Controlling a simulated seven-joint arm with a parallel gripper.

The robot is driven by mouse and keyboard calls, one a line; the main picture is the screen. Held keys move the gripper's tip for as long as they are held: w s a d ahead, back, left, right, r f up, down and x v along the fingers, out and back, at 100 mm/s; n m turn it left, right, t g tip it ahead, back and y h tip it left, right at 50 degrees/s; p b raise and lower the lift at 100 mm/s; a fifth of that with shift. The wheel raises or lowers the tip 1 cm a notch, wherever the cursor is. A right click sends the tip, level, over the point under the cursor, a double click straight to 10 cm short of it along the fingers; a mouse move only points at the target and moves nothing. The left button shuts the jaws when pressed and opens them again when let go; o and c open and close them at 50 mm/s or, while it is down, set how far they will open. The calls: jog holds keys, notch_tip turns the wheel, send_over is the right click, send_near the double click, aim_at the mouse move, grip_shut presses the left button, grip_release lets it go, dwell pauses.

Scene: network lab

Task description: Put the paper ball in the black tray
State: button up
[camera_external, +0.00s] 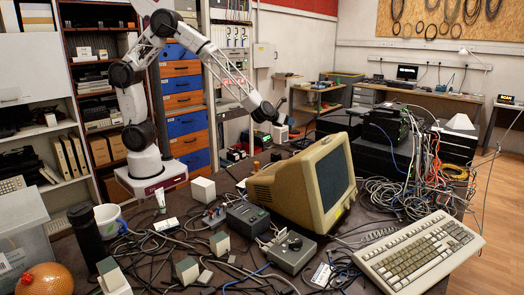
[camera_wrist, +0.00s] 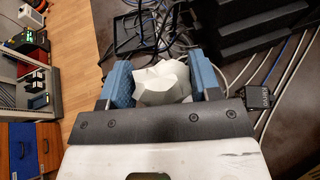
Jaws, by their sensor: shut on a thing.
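My gripper (camera_external: 281,131) is held up behind the beige monitor in the external view. In the wrist view its two blue fingers are closed on a white, faceted paper ball (camera_wrist: 160,84), which sits between them. In the external view the paper ball is small and mostly hidden by the gripper. A black stepped object (camera_wrist: 243,32) shows at the upper right of the wrist view.
A beige monitor (camera_external: 305,187) stands mid-table, with a keyboard (camera_external: 420,255) in front right. Black equipment (camera_external: 385,160) and tangled cables (camera_external: 425,180) crowd the right side. Small boxes, cables and a mug (camera_external: 109,221) cover the left and front.

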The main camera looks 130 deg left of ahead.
jog(key=s+a+n+g, duration=0.3)
jog(key=s+a, duration=0.9)
jog(key=s, duration=0.2)
jog(key=f, duration=1.5)
jog(key=shift+w+d+f, duration=0.25)
jog(key=shift+d, duration=0.1)
jog(key=shift+w+a, duration=0.1)
send_over(305, 144)
jog(key=d, duration=0.4)
jog(key=shift+w+d+f, duration=0.15)
jog(key=shift+w+f, duration=0.25)
jog(key=shift+f, duration=0.35)
jog(key=shift+f, duration=1.75)
jog(key=shift+f, duration=0.2)
